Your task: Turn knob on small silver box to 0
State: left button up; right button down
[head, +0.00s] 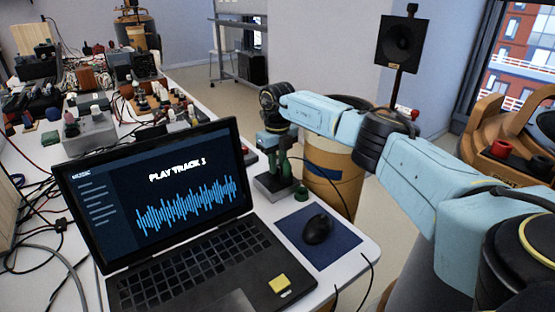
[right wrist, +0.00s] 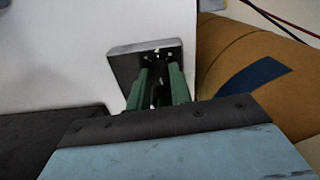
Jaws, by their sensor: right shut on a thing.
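The small silver box (head: 268,187) stands on the white table just beyond the laptop's right corner, partly hidden by my gripper. In the right wrist view the silver box (right wrist: 122,48) shows its edge and top with small white marks. My right gripper (head: 277,165) points down over the box. Its green fingers, also seen in the right wrist view (right wrist: 158,85), are shut on the knob at the box's top. The knob itself is mostly hidden between the fingers, and I cannot read its setting. My left gripper is not in view.
An open laptop (head: 190,200) reading "PLAY TRACK 3" stands in front. A mouse (head: 318,229) lies on a blue pad (head: 345,245). Behind the laptop, a grey box (head: 92,132), cables and other gear crowd the table. A brown barrel (head: 325,180) stands beside the table.

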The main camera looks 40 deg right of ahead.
jog(key=n+p, duration=0.3)
jog(key=n, duration=0.1)
jog(key=shift+r+n, duration=0.15)
jog(key=shift+n, duration=0.95)
pick_arm(q)
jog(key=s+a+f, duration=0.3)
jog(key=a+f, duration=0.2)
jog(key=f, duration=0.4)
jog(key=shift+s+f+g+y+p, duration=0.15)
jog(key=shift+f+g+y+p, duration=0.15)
jog(key=shift+p, duration=0.1)
pick_arm(e)
jog(key=shift+n, duration=0.9)
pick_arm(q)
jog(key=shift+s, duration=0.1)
pick_arm(e)
jog(key=shift+w, duration=0.1)
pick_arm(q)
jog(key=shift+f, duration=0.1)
pick_arm(e)
jog(key=c, duration=1.3)
grip_release()
jog(key=shift+o, duration=0.2)
